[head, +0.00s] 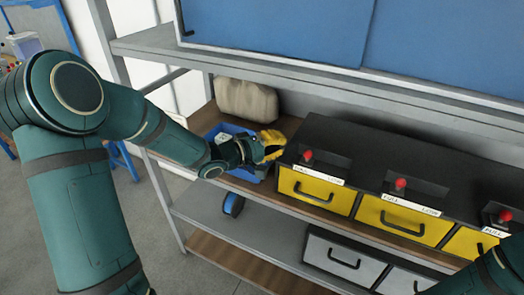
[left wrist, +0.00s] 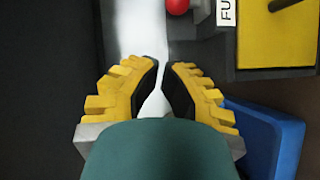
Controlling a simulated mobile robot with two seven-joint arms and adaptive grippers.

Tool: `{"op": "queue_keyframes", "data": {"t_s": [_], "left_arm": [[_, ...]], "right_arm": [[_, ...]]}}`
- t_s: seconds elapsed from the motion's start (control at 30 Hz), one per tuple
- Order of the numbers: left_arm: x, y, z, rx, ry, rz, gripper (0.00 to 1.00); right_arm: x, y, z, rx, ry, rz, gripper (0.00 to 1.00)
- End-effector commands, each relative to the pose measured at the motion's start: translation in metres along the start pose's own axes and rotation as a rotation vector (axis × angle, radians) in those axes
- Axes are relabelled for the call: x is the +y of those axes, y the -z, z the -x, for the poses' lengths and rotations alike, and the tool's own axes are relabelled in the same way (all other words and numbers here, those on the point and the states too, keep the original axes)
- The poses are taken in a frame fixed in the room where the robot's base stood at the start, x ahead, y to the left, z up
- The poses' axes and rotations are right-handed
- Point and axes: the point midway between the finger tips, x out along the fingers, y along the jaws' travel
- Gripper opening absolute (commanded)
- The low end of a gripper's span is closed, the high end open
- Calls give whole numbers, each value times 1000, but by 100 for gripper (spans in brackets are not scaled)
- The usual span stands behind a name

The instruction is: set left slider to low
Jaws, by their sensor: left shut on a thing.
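The left slider is a red knob (head: 308,156) in a recess on top of the black cabinet (head: 345,133), near the left end of its white label (head: 318,175). The middle label reads FULL at left and LOW at right; the left one is blurred. A red knob (left wrist: 177,5) shows at the top of the left wrist view beside a label starting "FU" (left wrist: 226,11). My left gripper (head: 278,145) is left of the knob and apart from it. Its yellow fingers (left wrist: 163,85) are nearly together, with something pale between them that I cannot identify. My right gripper is out of view.
More red knobs (head: 400,184) stand to the right, above yellow drawers (head: 316,191). A blue bin (head: 232,132) sits left of the cabinet, just below my left gripper. A beige sack (head: 246,100) lies behind. A grey shelf (head: 300,75) runs overhead.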

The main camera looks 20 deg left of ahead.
Motion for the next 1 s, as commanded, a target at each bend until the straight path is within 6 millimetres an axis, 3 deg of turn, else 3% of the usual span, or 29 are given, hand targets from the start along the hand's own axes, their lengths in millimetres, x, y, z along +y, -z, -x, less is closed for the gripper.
{"op": "queue_keyframes", "data": {"t_s": [0.07, 0.3, 1.0], "left_arm": [[-1, -2, -16, -3, -2, 0, 0], [-1, -24, -35, -1, -1, 0, 0], [3, -37, -45, -3, 0, 1, 0]], "right_arm": [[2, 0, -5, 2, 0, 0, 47], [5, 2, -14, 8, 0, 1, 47], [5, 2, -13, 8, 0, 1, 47]]}}
